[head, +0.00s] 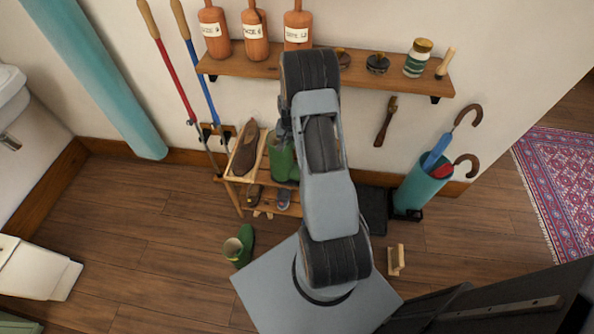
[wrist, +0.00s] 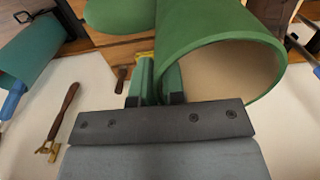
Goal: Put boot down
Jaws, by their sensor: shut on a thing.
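My gripper (wrist: 159,78) is shut on the rim of a green boot (wrist: 205,22), whose open top faces the wrist camera. In the head view the held boot (head: 283,162) is at the upper part of the wooden shoe rack (head: 262,150), right of a brown shoe (head: 245,148). My arm hides part of the boot and most of the gripper there. I cannot tell whether the boot's sole touches the rack. A second green boot (head: 240,247) is on the floor in front of the rack.
A teal umbrella stand (head: 418,187) is right of the rack, with a small wooden item (head: 396,260) on the floor nearby. A wall shelf (head: 390,80) with bottles and jars is above. Long-handled tools (head: 172,70) lean left of the rack. The left floor has free room.

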